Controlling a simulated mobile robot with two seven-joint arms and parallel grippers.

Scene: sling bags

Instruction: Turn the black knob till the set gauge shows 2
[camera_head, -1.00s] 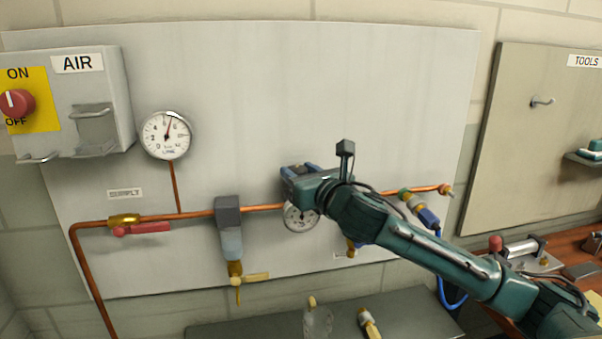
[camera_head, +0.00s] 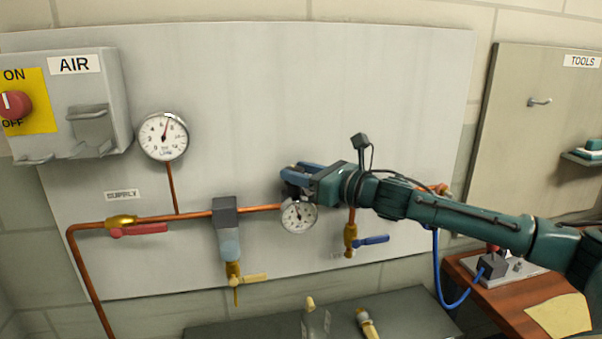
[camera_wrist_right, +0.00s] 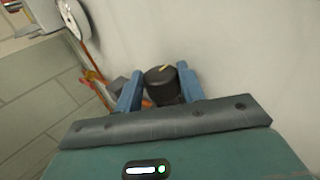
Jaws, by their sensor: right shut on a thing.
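The black knob (camera_wrist_right: 161,84) sits between the two blue fingers of my right gripper (camera_wrist_right: 157,90) in the right wrist view; a pale mark shows on its top. In the head view the right gripper (camera_head: 290,180) is shut on it, and fingers and wrist mostly hide the knob. The set gauge (camera_head: 299,216) is the white dial just below the gripper, partly overlapped at its top. Its needle points up and slightly left, but the numbers are too small to read surely. My left gripper is not in view.
The line gauge (camera_head: 163,136) is at the upper left. A copper pipe (camera_head: 185,216) carries a red-handled valve (camera_head: 140,230), a yellow-handled drain (camera_head: 250,279) and a blue-handled valve (camera_head: 370,240). The AIR box (camera_head: 95,100) is far left. The upper panel is clear.

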